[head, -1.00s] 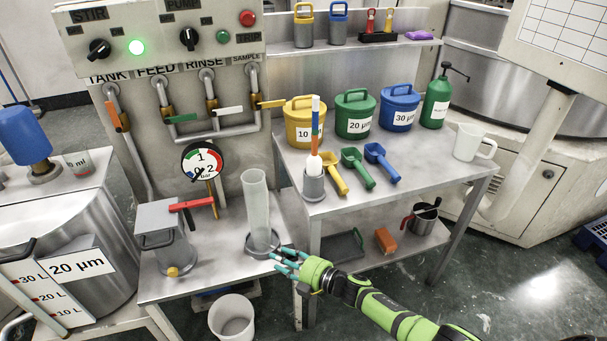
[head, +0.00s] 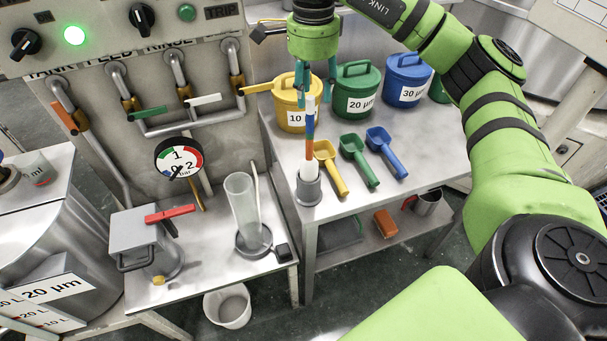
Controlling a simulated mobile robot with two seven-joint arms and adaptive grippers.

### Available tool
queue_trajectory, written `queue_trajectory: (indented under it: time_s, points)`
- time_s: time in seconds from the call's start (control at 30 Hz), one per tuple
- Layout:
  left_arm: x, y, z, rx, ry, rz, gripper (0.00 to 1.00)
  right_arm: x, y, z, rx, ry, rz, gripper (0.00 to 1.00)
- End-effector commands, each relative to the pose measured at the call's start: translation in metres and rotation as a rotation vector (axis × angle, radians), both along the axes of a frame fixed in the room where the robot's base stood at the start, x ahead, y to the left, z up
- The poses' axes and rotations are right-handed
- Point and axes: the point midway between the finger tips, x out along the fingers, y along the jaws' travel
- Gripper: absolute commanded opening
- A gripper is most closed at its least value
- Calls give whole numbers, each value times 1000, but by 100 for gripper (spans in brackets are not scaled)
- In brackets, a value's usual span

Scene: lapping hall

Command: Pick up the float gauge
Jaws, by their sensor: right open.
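The float gauge (head: 310,147) stands upright in a grey holder cup (head: 308,189) at the left end of the shelf table. Its thin stem has white, blue, orange and other coloured bands, and its white lower body sits in the cup. My right gripper (head: 305,93) points down from above with teal fingers open at the top of the stem. The fingers overlap the stem's upper end in the picture; I cannot tell whether they touch it. My left gripper is not in view.
Yellow (head: 293,112), green (head: 357,92) and blue (head: 402,82) lidded tubs stand close behind the gauge. Yellow, green and blue scoops (head: 380,141) lie to its right. A clear cylinder (head: 243,210) stands on the lower bench to the left.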

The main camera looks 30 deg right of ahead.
Motion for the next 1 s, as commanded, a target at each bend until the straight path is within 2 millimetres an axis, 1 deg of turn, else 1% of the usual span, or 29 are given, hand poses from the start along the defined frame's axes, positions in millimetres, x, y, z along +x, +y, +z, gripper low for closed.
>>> queue_trajectory:
  time_s: [0.23,0.33,0.4,0.5,0.6,0.77,0.87,0.9,1.0]
  points:
    - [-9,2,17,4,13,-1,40,-1,0,-24,-2,6,0,44]
    - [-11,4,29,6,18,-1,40,0,1,-39,-1,8,1,44]
    - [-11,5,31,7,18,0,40,0,1,-51,0,6,0,44]
    - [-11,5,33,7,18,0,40,1,1,-62,1,3,0,44]
    - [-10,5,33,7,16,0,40,1,2,-67,1,2,0,44]
    - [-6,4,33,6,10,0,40,1,2,-67,2,1,0,44]
    - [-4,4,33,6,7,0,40,1,2,-67,2,1,0,8]
    - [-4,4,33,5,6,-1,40,1,2,-67,2,1,0,0]
    - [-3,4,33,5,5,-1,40,1,2,-67,2,1,0,0]
